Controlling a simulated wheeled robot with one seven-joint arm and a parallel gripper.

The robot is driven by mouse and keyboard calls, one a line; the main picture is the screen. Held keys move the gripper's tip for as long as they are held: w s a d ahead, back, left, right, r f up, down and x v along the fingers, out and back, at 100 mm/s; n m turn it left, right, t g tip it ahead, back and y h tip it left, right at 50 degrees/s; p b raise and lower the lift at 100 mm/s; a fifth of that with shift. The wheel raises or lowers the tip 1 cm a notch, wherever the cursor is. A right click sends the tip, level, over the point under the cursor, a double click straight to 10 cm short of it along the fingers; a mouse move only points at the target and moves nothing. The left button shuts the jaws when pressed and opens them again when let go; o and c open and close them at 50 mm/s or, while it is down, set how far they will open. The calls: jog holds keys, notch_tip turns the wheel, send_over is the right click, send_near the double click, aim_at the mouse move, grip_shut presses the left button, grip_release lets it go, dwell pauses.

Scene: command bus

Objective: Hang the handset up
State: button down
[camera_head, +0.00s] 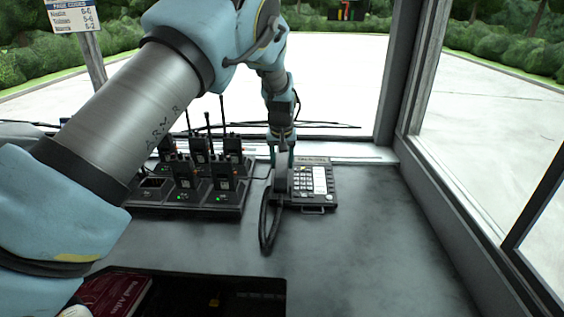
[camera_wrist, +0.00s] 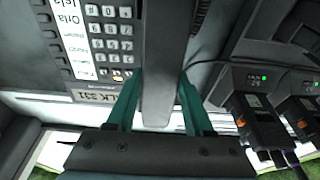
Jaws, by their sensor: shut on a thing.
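The desk phone base (camera_head: 317,186), dark with a keypad and white label strips, sits on the dashboard counter; its keypad (camera_wrist: 110,38) shows at upper left in the wrist view. The grey handset (camera_head: 281,181) is at the left side of the base, over or in the cradle area; I cannot tell whether it touches. My gripper (camera_head: 281,158), with teal fingers, points down and is shut on the handset (camera_wrist: 166,55), one finger on each side. The handset hides the cradle. A dark coiled cord (camera_head: 264,228) loops from the handset onto the counter.
Just left of the phone, a charger rack (camera_head: 228,208) holds several upright radios (camera_head: 201,149) with tall antennas. The windshield ledge lies behind, a window pillar to the right. The counter (camera_head: 370,240) in front and right is clear. A dark bin (camera_head: 220,290) with a red book is near.

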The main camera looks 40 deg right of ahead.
jog(key=shift+c, duration=1)
grip_release()
jog(key=b+v, duration=0.3)
jog(key=v, duration=0.7)
jog(key=shift+r, duration=0.35)
jog(key=shift+s+a, duration=0.1)
jog(key=shift+s, duration=0.1)
